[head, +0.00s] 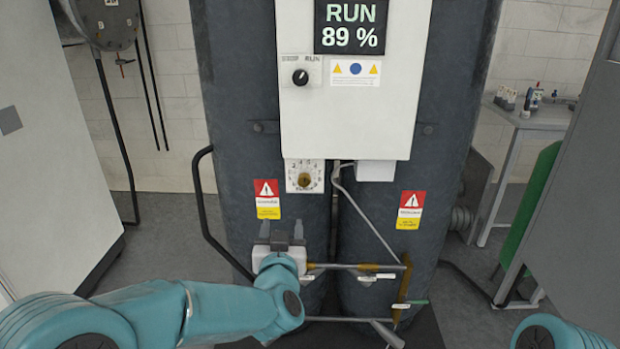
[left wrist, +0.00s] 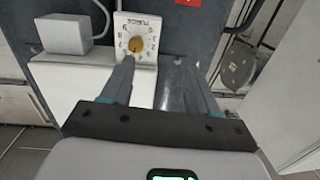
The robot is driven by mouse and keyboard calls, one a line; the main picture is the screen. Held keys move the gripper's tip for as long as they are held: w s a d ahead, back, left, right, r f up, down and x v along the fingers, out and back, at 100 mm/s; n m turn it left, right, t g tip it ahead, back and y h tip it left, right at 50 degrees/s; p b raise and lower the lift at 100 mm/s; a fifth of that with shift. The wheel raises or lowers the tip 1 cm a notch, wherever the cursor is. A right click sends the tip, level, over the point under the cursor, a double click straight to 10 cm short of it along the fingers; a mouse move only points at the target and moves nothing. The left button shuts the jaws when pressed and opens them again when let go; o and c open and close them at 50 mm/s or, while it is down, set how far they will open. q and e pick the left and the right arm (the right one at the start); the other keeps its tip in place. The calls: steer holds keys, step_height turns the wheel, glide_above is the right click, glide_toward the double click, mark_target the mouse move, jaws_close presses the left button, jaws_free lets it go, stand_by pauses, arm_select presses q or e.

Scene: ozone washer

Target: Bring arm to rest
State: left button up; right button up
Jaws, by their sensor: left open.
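My left arm (head: 215,312) comes in from the lower left, and its gripper (head: 282,228) is upright in front of the left dark tank (head: 262,140). The jaws are open with nothing between them. The gripper is below and slightly left of a white dial plate with a brass knob (head: 305,179), apart from it. In the left wrist view the two fingers (left wrist: 156,65) stand apart, and the brass knob (left wrist: 134,46) shows beyond them, near the left fingertip. Only a teal piece of my right arm shows at the lower right of the head view; its gripper is out of frame.
A white control box (head: 352,120) shows "RUN 89 %" above a black selector knob (head: 300,77). Pipes with a brass fitting (head: 403,285) run right of my left gripper. A side table (head: 540,118) holds bottles.

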arm_select(q)
steer(key=a+f+g+y+p, duration=0.1)
steer(key=a+f+g, duration=0.1)
steer(key=a+f, duration=0.3)
steer(key=a+f+g, duration=0.1)
steer(key=a+f, duration=0.2)
steer(key=f, duration=0.4)
steer(key=s+a+f+g+h+p, duration=0.1)
steer(key=s+f+g, duration=0.1)
steer(key=s+f, duration=0.3)
steer(key=s+a+f+g+p, duration=0.1)
steer(key=s+f+g, duration=0.15)
steer(key=f, duration=0.45)
steer(key=s+d+f+g+h, duration=0.1)
steer(key=s+d+f+g, duration=0.1)
steer(key=s, duration=0.7)
steer(key=s+d+f+n+g+h, duration=0.1)
steer(key=s+f+g, duration=0.3)
steer(key=s, duration=0.5)
steer(key=s+d+f+g+h, duration=0.3)
steer(key=s+f, duration=0.2)
steer(key=s, duration=0.4)
steer(key=shift+s+f+n+g, duration=0.15)
steer(key=shift+f+n+g, duration=0.2)
steer(key=shift+f+n, duration=0.05)
stand_by(2.5)
